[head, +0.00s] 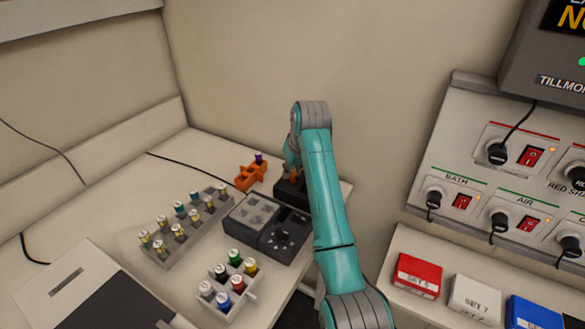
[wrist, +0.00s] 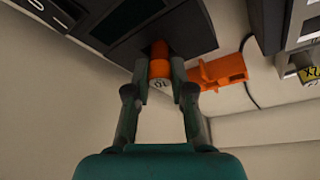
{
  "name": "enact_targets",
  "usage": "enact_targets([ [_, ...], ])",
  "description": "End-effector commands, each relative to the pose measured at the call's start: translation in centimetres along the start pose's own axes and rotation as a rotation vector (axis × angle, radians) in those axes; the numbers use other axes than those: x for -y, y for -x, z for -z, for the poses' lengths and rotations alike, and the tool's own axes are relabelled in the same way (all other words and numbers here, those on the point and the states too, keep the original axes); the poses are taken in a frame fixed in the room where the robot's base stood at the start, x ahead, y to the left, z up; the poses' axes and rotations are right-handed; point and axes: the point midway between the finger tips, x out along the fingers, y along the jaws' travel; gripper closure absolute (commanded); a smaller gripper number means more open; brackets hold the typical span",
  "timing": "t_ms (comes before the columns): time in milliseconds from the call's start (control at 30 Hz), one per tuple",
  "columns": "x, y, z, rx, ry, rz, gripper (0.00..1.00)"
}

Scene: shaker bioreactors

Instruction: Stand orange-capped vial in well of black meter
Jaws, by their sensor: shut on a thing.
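The orange-capped vial (wrist: 161,70) is between the two fingers of my gripper (wrist: 160,76) in the wrist view, its pale numbered top facing the camera. Its far end meets a dark spot on the black meter (wrist: 112,28); I cannot tell how deep it sits in the well. In the head view the orange cap (head: 293,172) shows just above the black meter (head: 291,190), beside my teal arm. My gripper is shut on the vial. The arm hides part of the meter.
An orange holder (head: 245,180) with a purple-capped vial (head: 258,158) stands left of the meter. A grey and black block (head: 262,240) is in front of it. A long grey rack (head: 168,262) and a small rack (head: 240,300) hold several vials. A wall rises behind.

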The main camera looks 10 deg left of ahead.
Motion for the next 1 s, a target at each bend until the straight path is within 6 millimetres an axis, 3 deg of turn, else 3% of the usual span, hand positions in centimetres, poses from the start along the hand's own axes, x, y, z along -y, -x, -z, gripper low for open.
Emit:
enact_targets([
  [200, 0.0, 0.0, 0.0, 0.000, 0.000, 0.000, 1.00],
  [233, 0.0, 0.0, 0.0, 0.000, 0.000, 0.000, 0.70],
  [333, 0.0, 0.0, 0.0, -0.001, 0.000, 0.000, 0.48],
  [833, 0.0, 0.1, 0.1, -0.001, 0.000, 0.000, 0.48],
  [1000, 0.0, 1.0, 0.5, -0.003, 0.000, -0.001, 0.48],
])
